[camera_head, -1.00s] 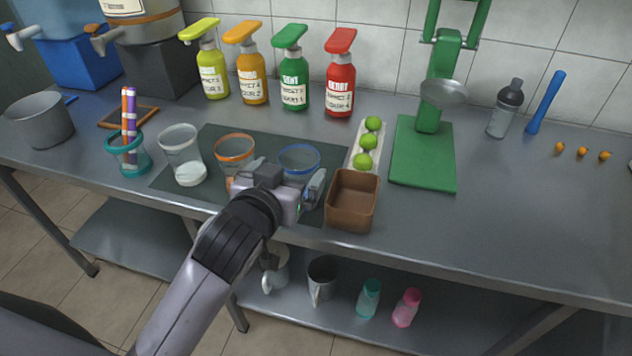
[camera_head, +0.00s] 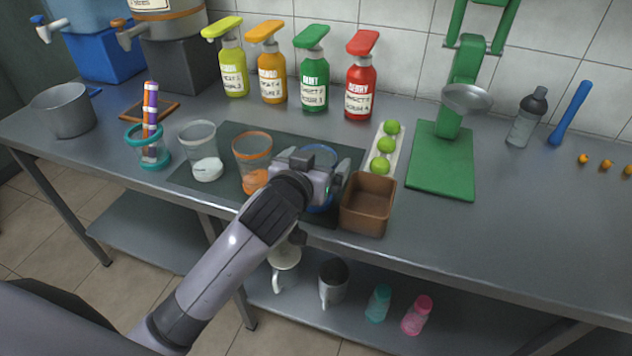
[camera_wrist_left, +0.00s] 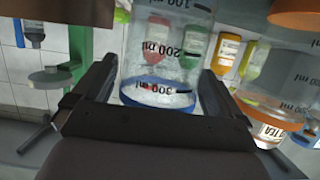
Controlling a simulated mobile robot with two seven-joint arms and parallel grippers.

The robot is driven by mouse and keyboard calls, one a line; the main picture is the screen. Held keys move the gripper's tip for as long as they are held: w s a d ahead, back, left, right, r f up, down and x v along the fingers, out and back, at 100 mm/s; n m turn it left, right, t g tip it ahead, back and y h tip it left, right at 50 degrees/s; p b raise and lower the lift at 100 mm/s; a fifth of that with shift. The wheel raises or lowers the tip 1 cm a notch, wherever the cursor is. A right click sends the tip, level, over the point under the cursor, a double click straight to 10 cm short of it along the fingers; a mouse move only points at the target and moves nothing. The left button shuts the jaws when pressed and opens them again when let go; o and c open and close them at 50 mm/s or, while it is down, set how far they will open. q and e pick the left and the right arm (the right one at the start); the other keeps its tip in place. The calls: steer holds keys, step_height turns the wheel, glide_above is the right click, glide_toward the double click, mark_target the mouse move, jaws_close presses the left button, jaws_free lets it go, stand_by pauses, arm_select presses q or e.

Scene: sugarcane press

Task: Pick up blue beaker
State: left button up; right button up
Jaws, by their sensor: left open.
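The blue beaker (camera_head: 321,208) stands on the dark mat, mostly hidden behind my left gripper in the head view. My left gripper (camera_head: 318,178) is open at the beaker. In the left wrist view, which looks upside down, the clear beaker with its blue ring (camera_wrist_left: 157,95) and ml marks lies between the two spread fingers of the gripper (camera_wrist_left: 150,90). Whether a finger touches the beaker I cannot tell. My right gripper is not in view.
The orange beaker (camera_head: 254,160) stands close on the left, with a clear beaker (camera_head: 202,150) beyond it. A brown box (camera_head: 368,205) stands close on the right, before a tray of green limes (camera_head: 380,163). The green press (camera_head: 442,160) is further right. Pump bottles line the back.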

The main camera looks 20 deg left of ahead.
arm_select(q)
steer(key=c, duration=1.2)
